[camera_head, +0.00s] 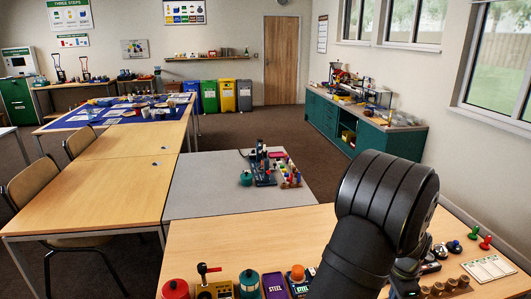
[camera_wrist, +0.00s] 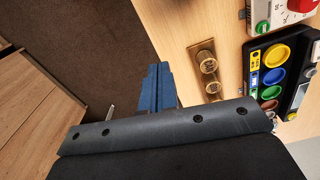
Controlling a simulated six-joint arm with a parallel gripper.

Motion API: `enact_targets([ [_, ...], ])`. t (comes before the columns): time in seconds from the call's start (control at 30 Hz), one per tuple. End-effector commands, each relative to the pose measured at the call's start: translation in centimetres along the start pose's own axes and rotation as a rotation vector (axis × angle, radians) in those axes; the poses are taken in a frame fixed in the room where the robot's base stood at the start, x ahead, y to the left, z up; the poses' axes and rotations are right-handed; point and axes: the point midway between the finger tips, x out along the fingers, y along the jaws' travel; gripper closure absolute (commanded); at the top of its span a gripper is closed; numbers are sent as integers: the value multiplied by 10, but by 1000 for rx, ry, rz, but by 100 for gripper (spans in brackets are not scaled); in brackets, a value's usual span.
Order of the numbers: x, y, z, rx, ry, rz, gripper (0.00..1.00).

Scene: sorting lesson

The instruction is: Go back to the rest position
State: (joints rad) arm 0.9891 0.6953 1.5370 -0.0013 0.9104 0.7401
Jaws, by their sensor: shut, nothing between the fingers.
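In the wrist view, my gripper (camera_wrist: 158,68) shows as blue fingers pressed together, with nothing between them. The fingers reach past a dark bar, over the edge of a light wooden tabletop (camera_wrist: 185,18). A brown block with two round brass-coloured tops (camera_wrist: 207,62) lies just right of the fingertips, apart from them in the picture. In the head view, my black arm fills the lower right, and I cannot make out the fingers there.
In the wrist view, a dark panel with coloured round parts (camera_wrist: 272,75) lies to the right. In the head view, a red-topped jar (camera_head: 175,289), a teal-topped jar (camera_head: 249,283) and other items line the front of the table. Green and red knobbed pieces (camera_head: 485,242) stand at right. The table's middle is clear.

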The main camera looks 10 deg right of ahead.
Motion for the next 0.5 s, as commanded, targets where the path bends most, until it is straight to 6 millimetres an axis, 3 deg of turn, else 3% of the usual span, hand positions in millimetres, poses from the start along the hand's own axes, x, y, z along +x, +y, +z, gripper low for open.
enact_targets([
  [0.2, -3, -20, 20, -2, 0, 1, 100],
  [0.5, -4, -25, 25, 0, 0, 1, 100],
])
